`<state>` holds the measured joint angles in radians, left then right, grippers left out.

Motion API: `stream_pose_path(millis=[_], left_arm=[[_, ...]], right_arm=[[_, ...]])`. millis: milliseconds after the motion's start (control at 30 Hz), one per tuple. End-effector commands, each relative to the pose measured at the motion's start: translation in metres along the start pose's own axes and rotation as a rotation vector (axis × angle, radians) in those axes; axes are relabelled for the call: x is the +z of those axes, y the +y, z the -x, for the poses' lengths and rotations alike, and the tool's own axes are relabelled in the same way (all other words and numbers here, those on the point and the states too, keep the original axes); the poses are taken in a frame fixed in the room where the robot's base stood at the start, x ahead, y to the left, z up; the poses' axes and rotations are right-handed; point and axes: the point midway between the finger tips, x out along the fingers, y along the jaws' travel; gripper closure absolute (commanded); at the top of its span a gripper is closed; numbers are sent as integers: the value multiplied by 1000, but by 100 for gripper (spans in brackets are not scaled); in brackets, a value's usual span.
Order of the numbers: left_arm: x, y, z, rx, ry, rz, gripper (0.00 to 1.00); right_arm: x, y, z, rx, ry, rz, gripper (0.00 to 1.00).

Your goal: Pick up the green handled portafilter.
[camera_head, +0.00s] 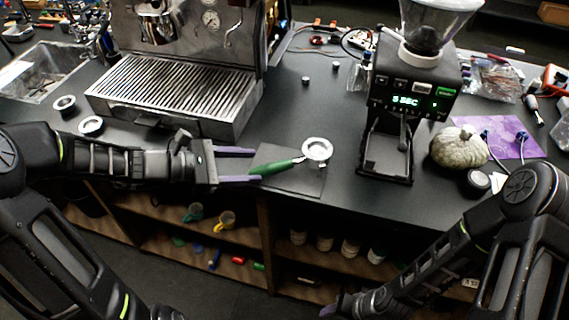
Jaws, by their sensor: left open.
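The green handled portafilter (277,168) lies on a dark mat (312,184) near the counter's front edge. Its green handle points left and its round metal basket (317,149) is at the right. My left gripper (240,166) comes in from the left. Its two purple fingers are spread apart, and the handle's left end lies close to the lower fingertip. I cannot tell whether they touch. The gripper holds nothing. My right gripper (334,311) is low at the bottom edge, below the counter; only a purple finger part shows, and its jaw state is unclear.
An espresso machine (178,90) with a drip tray stands at the back left. A black grinder (410,100) stands right of the portafilter. A pale pumpkin (459,148) and purple mat (512,137) lie farther right. Shelves (215,232) with cups are below. Counter behind the portafilter is mostly clear.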

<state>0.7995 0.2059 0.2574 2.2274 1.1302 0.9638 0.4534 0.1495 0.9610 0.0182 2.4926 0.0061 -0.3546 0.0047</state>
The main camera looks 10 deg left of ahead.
Motion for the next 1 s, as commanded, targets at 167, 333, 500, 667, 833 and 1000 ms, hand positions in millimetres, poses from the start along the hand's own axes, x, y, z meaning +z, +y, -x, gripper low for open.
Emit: stream_pose_path(millis=[167, 333, 500, 667, 833, 1000], left_arm=[[1, -1, -18, -3, -3, 0, 47], [0, 0, -24, -1, -1, 0, 47], [0, 0, -24, -1, -1, 0, 47], [3, -1, -34, -4, -2, 0, 47], [4, -1, -59, -4, -3, 3, 47], [3, -1, -76, -2, -1, 1, 47]], right_arm=[[0, 0, 2, 1, 0, -2, 47], [0, 0, 2, 1, 0, -2, 47], [0, 0, 2, 2, 0, -2, 47], [1, -2, 6, 2, -1, -2, 47], [2, -3, 13, 5, -3, -4, 47], [2, -3, 13, 6, -4, -5, 47]])
